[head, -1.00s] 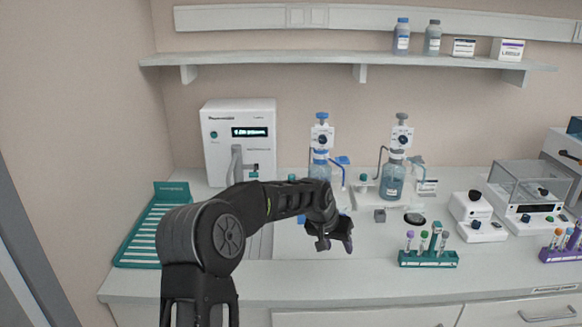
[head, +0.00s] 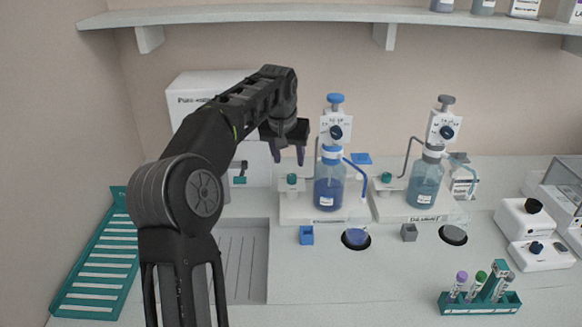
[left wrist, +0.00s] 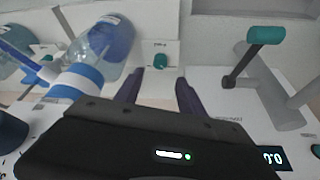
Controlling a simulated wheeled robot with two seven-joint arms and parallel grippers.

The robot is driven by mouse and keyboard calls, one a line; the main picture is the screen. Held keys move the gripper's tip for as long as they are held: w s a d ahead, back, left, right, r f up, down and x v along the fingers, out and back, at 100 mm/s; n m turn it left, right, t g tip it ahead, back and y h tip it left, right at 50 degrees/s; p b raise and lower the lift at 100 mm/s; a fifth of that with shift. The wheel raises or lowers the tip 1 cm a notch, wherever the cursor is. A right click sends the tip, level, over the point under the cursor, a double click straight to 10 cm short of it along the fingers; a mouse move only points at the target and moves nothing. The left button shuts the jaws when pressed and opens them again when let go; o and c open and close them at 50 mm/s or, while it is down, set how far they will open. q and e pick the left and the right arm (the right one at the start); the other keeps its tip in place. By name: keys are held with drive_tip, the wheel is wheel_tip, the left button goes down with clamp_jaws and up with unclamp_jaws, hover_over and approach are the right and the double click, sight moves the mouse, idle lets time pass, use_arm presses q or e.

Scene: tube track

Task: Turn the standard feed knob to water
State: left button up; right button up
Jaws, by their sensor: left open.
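The standard station (head: 295,212) has a dark blue bottle (head: 328,190) under a white dispenser head. Its green feed knob (head: 291,180) stands on a white block left of the bottle; where it points is too small to tell. My left gripper (head: 289,155) is open and empty, fingers pointing down, just above this knob in the head view, apart from it. In the left wrist view, a green knob (left wrist: 160,58) on a white block shows beyond and between my left gripper's fingertips (left wrist: 158,80). My right gripper is out of view.
The diluent station (head: 395,210), with its own green knob (head: 386,178) and bottle (head: 425,183), stands to the right. The white water unit (head: 190,95) is behind my left arm. A tube rack (head: 480,304) stands at front right. The front counter is mostly clear.

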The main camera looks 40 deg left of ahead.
sight(292, 176)
use_arm(q)
drive_tip(key=shift+s+d+r, duration=0.1)
drive_tip(key=shift+p+x, duration=0.55)
drive_tip(key=shift+x, duration=3.4)
drive_tip(key=shift+c, duration=0.6)
clamp_jaws()
